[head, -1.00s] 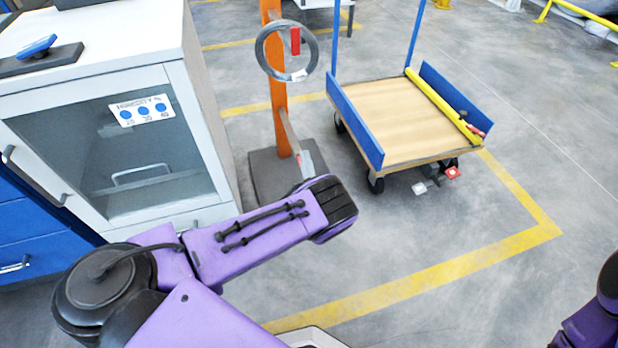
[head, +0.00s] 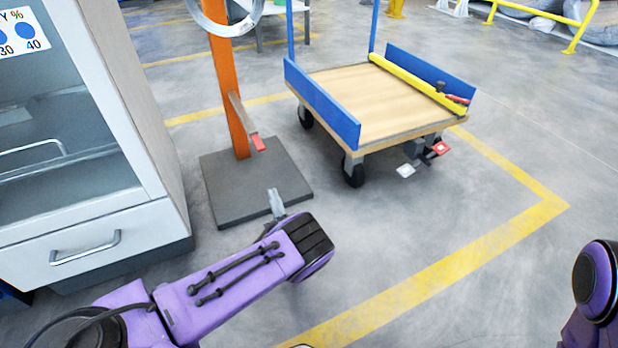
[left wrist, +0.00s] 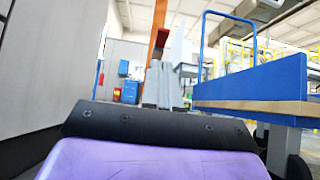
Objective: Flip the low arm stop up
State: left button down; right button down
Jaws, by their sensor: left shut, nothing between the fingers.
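The low arm (head: 240,112) juts from the orange post (head: 229,85) toward me, with its small red stop (head: 258,143) at the tip, lying about in line with the arm. My left gripper (head: 277,205) is shut and empty, below and a little right of the stop in the head view, apart from it in the picture. In the left wrist view the shut fingers (left wrist: 164,85) point ahead, and a red piece, likely the stop (left wrist: 162,39), shows just beyond them before the post. My right gripper is out of view.
A grey coil (head: 225,20) hangs higher at the post, cut off by the frame. The post stands on a dark base plate (head: 225,195). A grey cabinet (head: 150,120) is left, and a blue-sided cart (head: 325,105) right. Floor in front of the cart is clear.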

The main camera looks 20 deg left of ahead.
aim_at(259, 148)
pick_arm(q)
jog(key=shift+r, duration=0.15)
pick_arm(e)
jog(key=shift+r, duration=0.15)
